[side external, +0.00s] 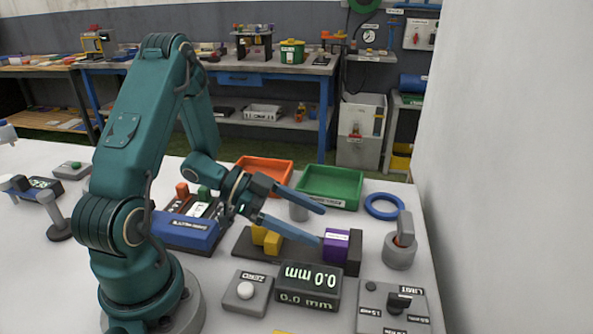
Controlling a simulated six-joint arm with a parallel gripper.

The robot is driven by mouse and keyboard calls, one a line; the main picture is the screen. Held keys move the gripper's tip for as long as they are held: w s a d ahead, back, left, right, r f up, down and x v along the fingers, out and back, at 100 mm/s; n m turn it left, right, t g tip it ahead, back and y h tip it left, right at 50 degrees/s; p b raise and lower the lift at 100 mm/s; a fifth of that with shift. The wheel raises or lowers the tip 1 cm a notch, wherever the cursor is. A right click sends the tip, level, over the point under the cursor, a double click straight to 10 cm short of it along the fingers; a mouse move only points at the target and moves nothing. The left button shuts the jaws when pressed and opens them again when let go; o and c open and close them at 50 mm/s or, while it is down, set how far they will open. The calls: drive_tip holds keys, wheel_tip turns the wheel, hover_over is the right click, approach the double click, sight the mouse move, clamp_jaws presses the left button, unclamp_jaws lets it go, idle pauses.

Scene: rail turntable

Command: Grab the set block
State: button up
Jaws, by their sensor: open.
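A purple block (336,244) with a small white label sits at the right end of a dark rail (290,258). The label is too small to read, so I cannot tell for sure that this is the set block. Yellow blocks (266,239) stand on the left part of the same rail. My gripper (322,225) is open, with its long blue-grey fingers pointing right. The nearer fingertip is close to the left side of the purple block; I cannot tell whether it touches. Nothing is between the fingers that I can see.
A display (308,287) reading 0.0 mm and a button box (246,292) stand in front of the rail. A selector box (392,305) is at front right, a grey post with a handle (400,250) behind it. Green (330,186) and orange (265,170) trays and a blue ring (384,206) lie behind.

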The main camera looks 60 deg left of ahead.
sight(336, 245)
wheel_tip(336, 245, down, 2)
drive_tip(key=shift+f, duration=0.1)
drive_tip(key=shift+x, duration=1.1)
drive_tip(key=shift+w+d+f, duration=0.15)
drive_tip(key=shift+w+d, duration=0.15)
clamp_jaws()
